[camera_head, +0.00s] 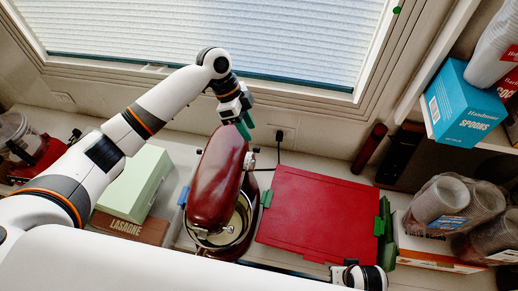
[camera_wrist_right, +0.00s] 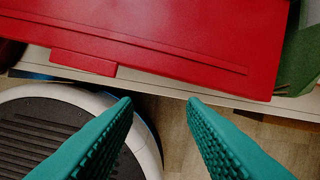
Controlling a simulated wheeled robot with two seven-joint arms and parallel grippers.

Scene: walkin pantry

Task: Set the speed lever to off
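A dark red stand mixer (camera_head: 215,178) stands on the counter with a metal bowl (camera_head: 236,228) under its head. A small silver part (camera_head: 249,160) sticks out on the right side of its head; I cannot tell whether it is the speed lever or a knob. My left gripper (camera_head: 244,130) is above the upper right end of the mixer head, its green fingers pointing down; whether they touch it or are parted is unclear. My right gripper (camera_wrist_right: 160,110) is open and empty in the right wrist view, near the counter's front edge.
A red lidded box (camera_head: 315,215) with green clips lies right of the mixer. A pale green box (camera_head: 136,180) and a lasagne box (camera_head: 128,226) lie to its left. Bagged cups (camera_head: 445,200) stand at the right. A cord runs to a wall outlet (camera_head: 282,133).

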